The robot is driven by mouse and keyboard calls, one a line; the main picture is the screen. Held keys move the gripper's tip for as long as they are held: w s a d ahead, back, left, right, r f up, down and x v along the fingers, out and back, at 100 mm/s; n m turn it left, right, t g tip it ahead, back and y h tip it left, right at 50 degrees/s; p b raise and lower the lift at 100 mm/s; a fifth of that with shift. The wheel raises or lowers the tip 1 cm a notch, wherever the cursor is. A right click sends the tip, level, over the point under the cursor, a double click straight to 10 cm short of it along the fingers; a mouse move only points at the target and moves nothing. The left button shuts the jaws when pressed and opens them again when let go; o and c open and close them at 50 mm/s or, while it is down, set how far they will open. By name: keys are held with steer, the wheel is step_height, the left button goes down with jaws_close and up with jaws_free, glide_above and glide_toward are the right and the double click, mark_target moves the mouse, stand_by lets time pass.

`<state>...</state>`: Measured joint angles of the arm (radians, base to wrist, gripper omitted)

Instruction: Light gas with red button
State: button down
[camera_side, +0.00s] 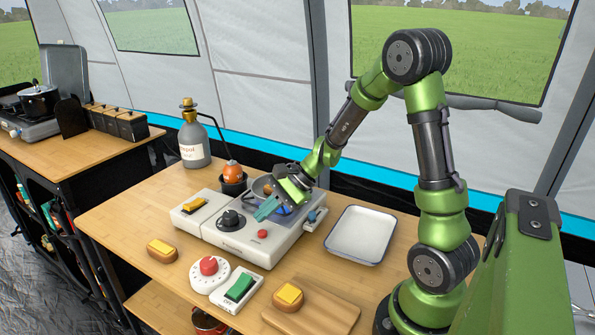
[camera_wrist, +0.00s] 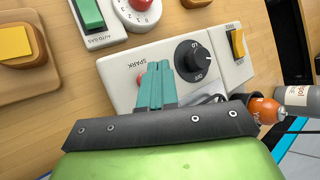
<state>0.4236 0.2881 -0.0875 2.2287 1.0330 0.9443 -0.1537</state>
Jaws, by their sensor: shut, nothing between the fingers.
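The white stove unit (camera_side: 240,245) stands on the wooden table. A small red button (camera_side: 262,233) is on its front part. In the wrist view this red button (camera_wrist: 140,79) is beside the word SPARK and partly hidden by my fingers. A black knob (camera_side: 231,219) with OFF and LO marks sits left of it; it also shows in the wrist view (camera_wrist: 197,60). My gripper (camera_side: 262,213) has teal fingers, shut and empty, above the stove between knob and burner. In the wrist view its fingertips (camera_wrist: 160,54) point between button and knob. A blue patch (camera_side: 284,210) shows at the burner, partly hidden.
A green switch (camera_side: 240,288), a white dial with a red knob (camera_side: 208,266) and yellow-topped blocks (camera_side: 162,248) are in front. A yellow switch (camera_side: 195,205) is left of the knob. A white tray (camera_side: 345,247) stands right; a grey bottle (camera_side: 193,140) and orange canister (camera_side: 232,172) stand behind.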

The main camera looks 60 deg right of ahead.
mark_target(267, 232)
steer(key=shift+r, duration=1.7)
steer(key=shift+s+a+f+n+g, duration=0.15)
steer(key=shift+s+f+n+g, duration=0.15)
steer(key=shift+s, duration=0.25)
steer(key=shift+s+a+f+n+g, duration=0.1)
steer(key=shift+s+f+n+g, duration=0.15)
steer(key=shift+s, duration=0.25)
steer(key=s+a+r+n+h, duration=0.2)
steer(key=s+a+r+n, duration=0.2)
steer(key=s+r+n, duration=0.2)
steer(key=s+a+r+n+t+h, duration=0.1)
steer(key=s+a+r+n+h, duration=0.1)
steer(key=s+a+r+n, duration=0.2)
step_height(267, 232, up, 2)
steer(key=s+n, duration=0.3)
steer(key=shift+a, duration=0.3)
